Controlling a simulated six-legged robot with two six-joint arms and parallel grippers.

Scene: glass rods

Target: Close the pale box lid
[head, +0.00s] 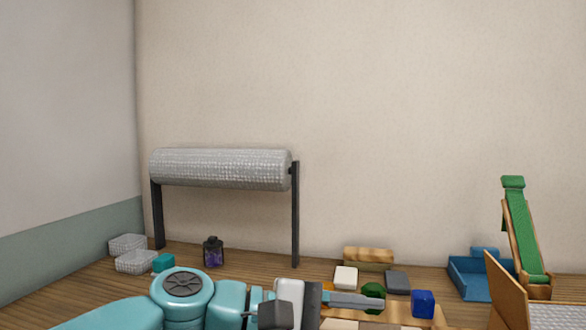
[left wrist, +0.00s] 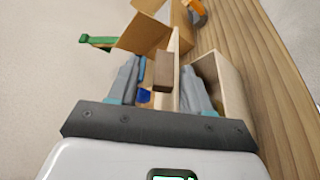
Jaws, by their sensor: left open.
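A tan panel (head: 507,289), which looks like a raised box lid, stands tilted at the right edge of the head view, beside a box (head: 560,316) that is cut off by the frame. A tan raised panel (left wrist: 145,34) also shows at the top of the left wrist view. My left gripper (left wrist: 160,64) has its two grey fingers apart, with a brown block (left wrist: 163,76) seen between them; I cannot tell whether they touch it. In the head view the left gripper (head: 360,300) points right, apart from the tan panel. My right gripper is not in view.
A pale wooden compartment (left wrist: 238,88) lies right of the fingers. A green ramp (head: 522,235) and blue bin (head: 466,279) stand behind the tan panel. Several small blocks, including a blue one (head: 423,303), lie near my gripper. A grey roller (head: 222,168) stands at the back left.

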